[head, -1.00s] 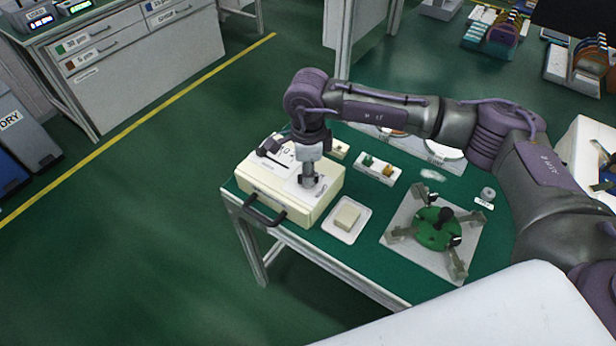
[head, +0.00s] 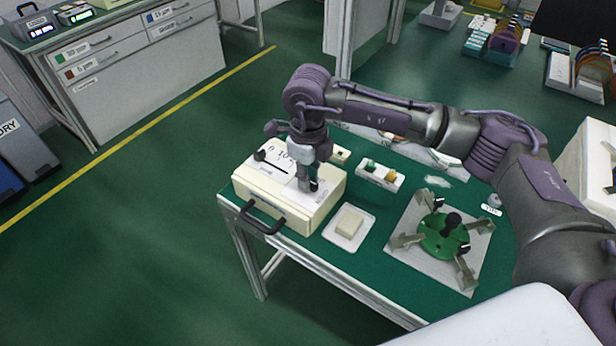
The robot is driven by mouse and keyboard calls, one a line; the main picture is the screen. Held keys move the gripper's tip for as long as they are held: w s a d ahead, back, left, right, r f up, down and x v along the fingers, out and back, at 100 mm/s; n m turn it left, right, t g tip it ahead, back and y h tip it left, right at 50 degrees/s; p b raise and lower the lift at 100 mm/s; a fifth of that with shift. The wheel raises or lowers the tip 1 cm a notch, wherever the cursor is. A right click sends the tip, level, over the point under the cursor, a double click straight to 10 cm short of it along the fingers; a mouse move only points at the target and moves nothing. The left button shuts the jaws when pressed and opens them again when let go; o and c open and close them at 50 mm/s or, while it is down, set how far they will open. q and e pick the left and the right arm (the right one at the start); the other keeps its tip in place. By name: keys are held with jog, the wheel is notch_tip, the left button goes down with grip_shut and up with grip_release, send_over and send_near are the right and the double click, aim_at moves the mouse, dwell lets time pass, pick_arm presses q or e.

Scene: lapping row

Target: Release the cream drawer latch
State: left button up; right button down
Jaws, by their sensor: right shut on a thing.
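The cream drawer unit (head: 275,203) stands at the left end of the green-topped bench, with a black bar handle (head: 262,222) on its front. Its top has a marked scale with a dark slot and a black round knob (head: 259,155) at the slot's left end. My right gripper (head: 312,188) points down onto the right part of the unit's top, by a pale plate. It is shut on a small dark piece, which looks like the latch (head: 314,184); the fingers hide most of it. The drawer looks closed. My left gripper is not in view.
A white tray with a beige block (head: 348,224) lies right of the unit. The floor left of the bench is clear.

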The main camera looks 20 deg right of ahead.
jog(key=shift+r, duration=0.1)
dwell(0.3)
jog(key=c, duration=1.1)
grip_release()
notch_tip(320, 180, up, 12)
jog(key=shift+f, duration=0.1)
